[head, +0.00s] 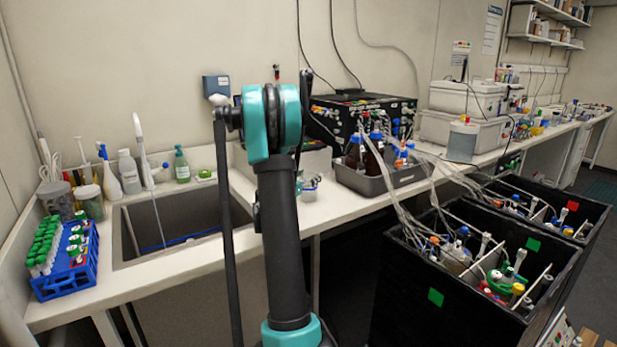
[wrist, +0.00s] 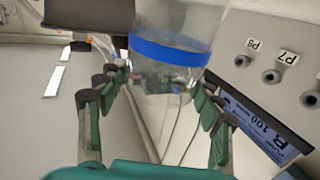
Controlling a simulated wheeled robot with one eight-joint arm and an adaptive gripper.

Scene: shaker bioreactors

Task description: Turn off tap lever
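The white tap (head: 142,150) stands at the back left edge of the sink (head: 125,275). A thin pale streak, which looks like running water, drops from it into the sink. I cannot make out the lever's position. My gripper (wrist: 163,82) shows in the wrist view with its teal and black fingers apart. In the head view it is hidden, probably behind my arm. A clear vessel with a blue band (wrist: 168,52) appears between and beyond the fingertips; I cannot tell whether they touch it. The tap is not recognisable in the wrist view.
A blue rack (head: 65,280) of green-capped tubes stands left of the sink. Bottles, including a green one (head: 181,168), stand behind it. A grey tray (head: 375,182) of bottles and black boxes (head: 420,300) are on the right. A panel labelled P7 and P8 (wrist: 270,60) is close right of my gripper.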

